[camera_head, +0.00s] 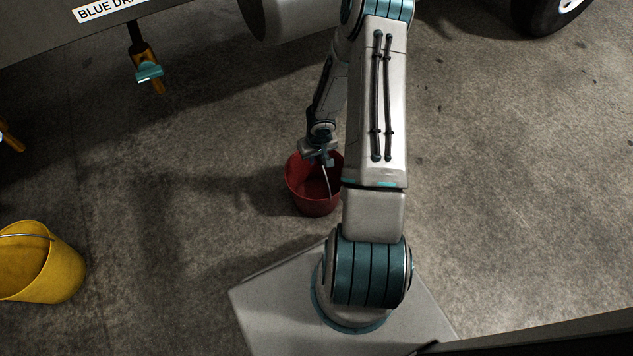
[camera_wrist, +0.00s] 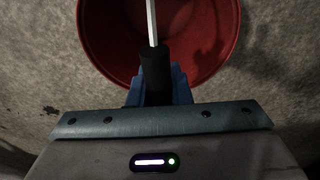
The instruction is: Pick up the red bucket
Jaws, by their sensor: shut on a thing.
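The red bucket (camera_head: 316,196) is at the middle of the head view, upright, with its open top facing up. It also fills the upper part of the wrist view (camera_wrist: 215,62), where its inside shows empty. My gripper (camera_head: 322,160) is over the bucket's rim. Whether the bucket's base touches the floor cannot be told.
A yellow bucket (camera_head: 40,270) stands on the concrete floor at the lower left. A vehicle body (camera_head: 180,20) with a label and a hanging teal-and-orange fitting (camera_head: 149,72) is at the upper left. A wheel (camera_head: 545,14) is at the upper right. Floor at the right is clear.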

